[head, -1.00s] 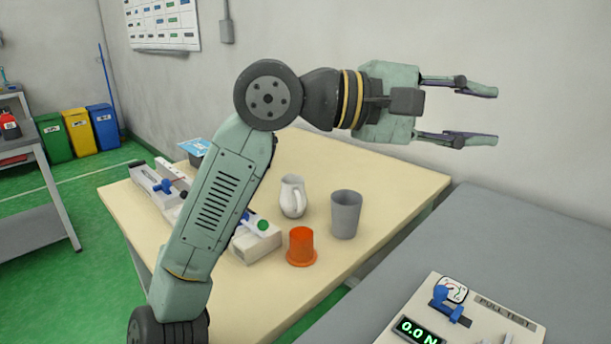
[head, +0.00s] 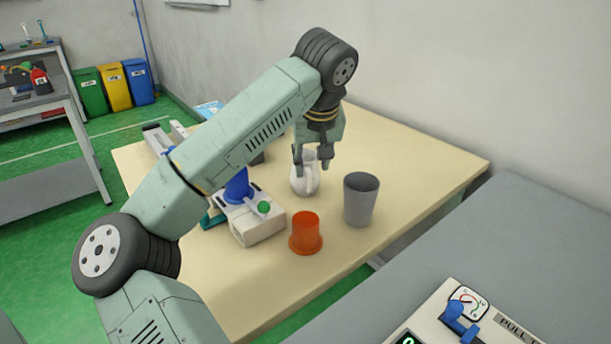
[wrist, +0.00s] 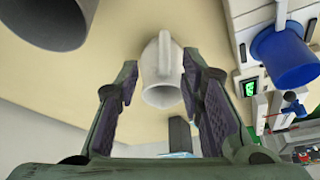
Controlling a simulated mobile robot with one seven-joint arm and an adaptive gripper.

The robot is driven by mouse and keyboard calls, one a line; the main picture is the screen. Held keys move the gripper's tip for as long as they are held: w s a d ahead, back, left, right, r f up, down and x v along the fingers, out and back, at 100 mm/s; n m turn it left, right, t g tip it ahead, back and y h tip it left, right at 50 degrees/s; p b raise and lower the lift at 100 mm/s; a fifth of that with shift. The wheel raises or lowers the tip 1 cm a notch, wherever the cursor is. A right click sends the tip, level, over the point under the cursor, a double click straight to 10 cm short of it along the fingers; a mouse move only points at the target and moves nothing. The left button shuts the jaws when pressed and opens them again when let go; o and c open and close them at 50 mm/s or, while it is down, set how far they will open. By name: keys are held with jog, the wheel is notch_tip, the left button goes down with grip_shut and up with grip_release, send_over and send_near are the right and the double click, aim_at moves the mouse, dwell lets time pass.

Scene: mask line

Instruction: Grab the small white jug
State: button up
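The small white jug (head: 304,186) stands upright on the beige table, with its upper part partly hidden behind my fingers in the head view. My gripper (head: 312,165) points down over the jug, fingers apart. In the wrist view the jug (wrist: 163,72) appears between and just past the fingertips of my open gripper (wrist: 161,78), its handle side turned toward the top of the picture.
A grey cup (head: 360,200) stands to the jug's right and an orange flanged cup (head: 306,234) in front. A white device with a blue part (head: 238,187) is at the left. The table's (head: 425,155) right rear is clear. A pull-test box (head: 470,315) sits on the grey bench.

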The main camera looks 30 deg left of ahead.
aim_at(309, 175)
jog(key=x, duration=0.1)
jog(key=p+x, duration=0.1)
jog(key=x, duration=0.3)
jog(key=shift+s+f+p, duration=0.15)
jog(key=shift+s+p, duration=0.2)
grip_shut()
dwell(0.6)
